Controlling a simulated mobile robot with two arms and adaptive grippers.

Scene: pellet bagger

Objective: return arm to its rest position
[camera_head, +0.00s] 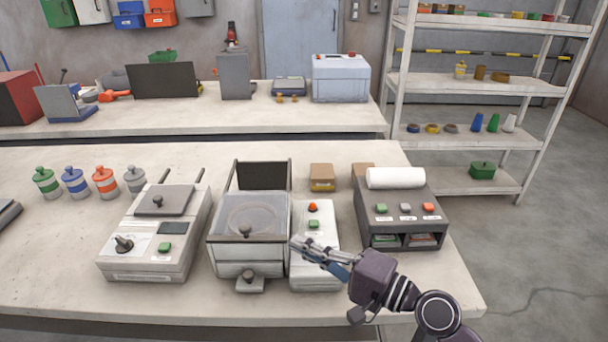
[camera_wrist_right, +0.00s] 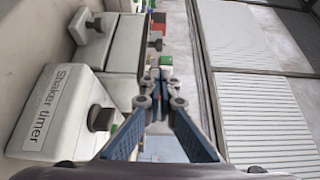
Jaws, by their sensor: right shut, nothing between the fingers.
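My right gripper (camera_head: 318,254) comes in from the lower right in the head view. Its fingers are closed together with nothing between them. It is over the front of the control box (camera_head: 316,278) with a red and a green button, to the right of the lidded machine (camera_head: 247,262). I cannot tell if it touches the box. In the right wrist view, the closed fingers (camera_wrist_right: 160,92) are in the middle, with the unit labelled "Shaker timer" (camera_wrist_right: 48,112) to their left. My left gripper is not in view.
A dark unit (camera_head: 402,222) with a white roll and several buttons stands right of the gripper. A grey device (camera_head: 160,232) with a knob stands at the left. Several lidded jars (camera_head: 105,184) are behind it. The table's front right corner (camera_head: 462,300) is bare. Shelves (camera_head: 480,83) stand behind.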

